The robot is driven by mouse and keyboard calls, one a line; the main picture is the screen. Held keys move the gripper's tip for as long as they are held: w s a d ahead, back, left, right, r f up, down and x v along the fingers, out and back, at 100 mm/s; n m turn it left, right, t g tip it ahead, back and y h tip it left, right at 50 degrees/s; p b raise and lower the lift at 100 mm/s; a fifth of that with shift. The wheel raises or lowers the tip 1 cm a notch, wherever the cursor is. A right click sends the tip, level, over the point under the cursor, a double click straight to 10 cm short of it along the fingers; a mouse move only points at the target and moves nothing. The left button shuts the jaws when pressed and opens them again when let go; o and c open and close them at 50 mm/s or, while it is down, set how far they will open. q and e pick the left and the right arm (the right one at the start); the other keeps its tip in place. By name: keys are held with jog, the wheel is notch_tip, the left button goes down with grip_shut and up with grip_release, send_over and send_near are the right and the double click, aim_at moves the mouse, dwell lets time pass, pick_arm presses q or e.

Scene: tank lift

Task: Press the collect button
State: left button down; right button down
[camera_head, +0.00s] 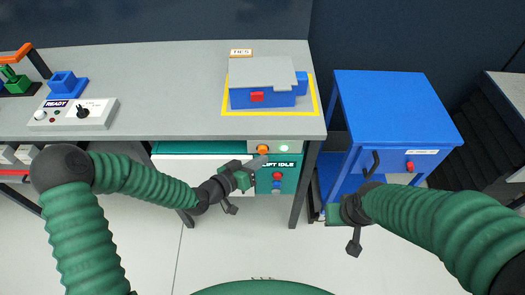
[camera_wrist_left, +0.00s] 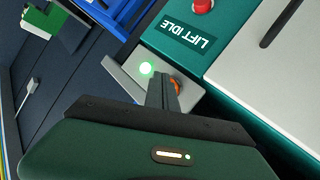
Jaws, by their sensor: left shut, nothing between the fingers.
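An orange button (camera_head: 262,150) sits on a small grey panel (camera_head: 292,147) under the workbench edge, beside a lit green lamp (camera_head: 284,148). No collect label is readable on it. My left gripper (camera_head: 262,161) is shut and empty, its tips right at the orange button. In the left wrist view the shut fingers (camera_wrist_left: 160,80) partly cover the orange button (camera_wrist_left: 175,86), with the green lamp (camera_wrist_left: 146,68) beside them; I cannot tell whether they touch. My right gripper (camera_head: 350,222) is in front of the blue cabinet; its finger state is unclear.
The teal lift unit shows a "LIFT IDLE" sign (camera_head: 279,164), with a red button (camera_head: 277,176) and a blue one below. A blue and grey tank (camera_head: 262,84) stands on the bench (camera_head: 170,75). The blue cabinet (camera_head: 395,105) stands at the right.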

pick_arm(q)
jog(key=shift+s, duration=0.2)
jog(key=s, duration=0.5)
jog(key=shift+p, duration=0.3)
dwell(0.7)
